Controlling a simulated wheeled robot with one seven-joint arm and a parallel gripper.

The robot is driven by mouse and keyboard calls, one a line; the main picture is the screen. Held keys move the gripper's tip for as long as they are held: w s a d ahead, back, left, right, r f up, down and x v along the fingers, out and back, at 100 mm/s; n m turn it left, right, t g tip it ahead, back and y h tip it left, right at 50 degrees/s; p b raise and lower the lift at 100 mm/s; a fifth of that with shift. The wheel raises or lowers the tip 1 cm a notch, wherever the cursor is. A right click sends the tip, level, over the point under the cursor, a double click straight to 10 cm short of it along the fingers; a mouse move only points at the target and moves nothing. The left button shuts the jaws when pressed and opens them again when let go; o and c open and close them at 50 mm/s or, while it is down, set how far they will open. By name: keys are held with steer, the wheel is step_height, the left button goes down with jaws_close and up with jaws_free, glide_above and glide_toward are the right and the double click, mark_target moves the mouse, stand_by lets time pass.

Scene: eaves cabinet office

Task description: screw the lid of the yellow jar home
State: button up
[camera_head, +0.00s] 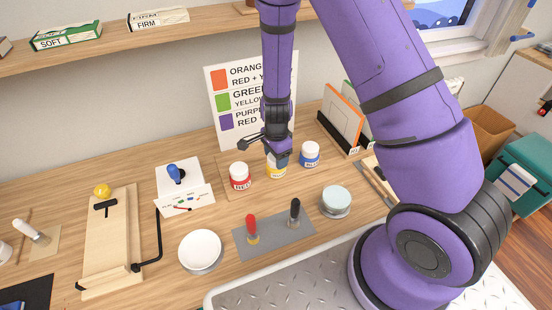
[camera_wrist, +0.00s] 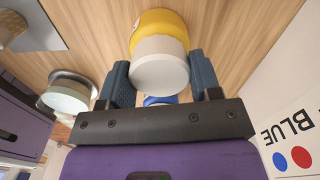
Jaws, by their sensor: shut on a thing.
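The yellow jar (camera_head: 276,172) stands on the wooden bench between a red jar and a blue jar. In the wrist view the yellow jar (camera_wrist: 160,24) shows its yellow body beyond its white lid (camera_wrist: 159,68). My gripper (camera_head: 278,157) comes down from above onto the jar's top. In the wrist view my gripper (camera_wrist: 161,76) has one dark finger on each side of the lid and is shut on it. The lid sits on the jar's mouth. The seam is too small to tell how tightly it is seated. In the head view my gripper mostly hides the lid.
The red jar (camera_head: 240,177) and blue jar (camera_head: 309,154) stand close on either side. A colour-mixing sign (camera_head: 222,105) leans behind. In front are a grey mat (camera_head: 270,236) with two upright tools, a white round container (camera_head: 200,248) and a pale-lidded tin (camera_head: 336,199).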

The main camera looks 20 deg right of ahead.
steer(key=m, duration=0.8)
steer(key=m, duration=0.4)
steer(key=shift+f, duration=0.1)
steer(key=m, duration=0.4)
steer(key=o, duration=0.9)
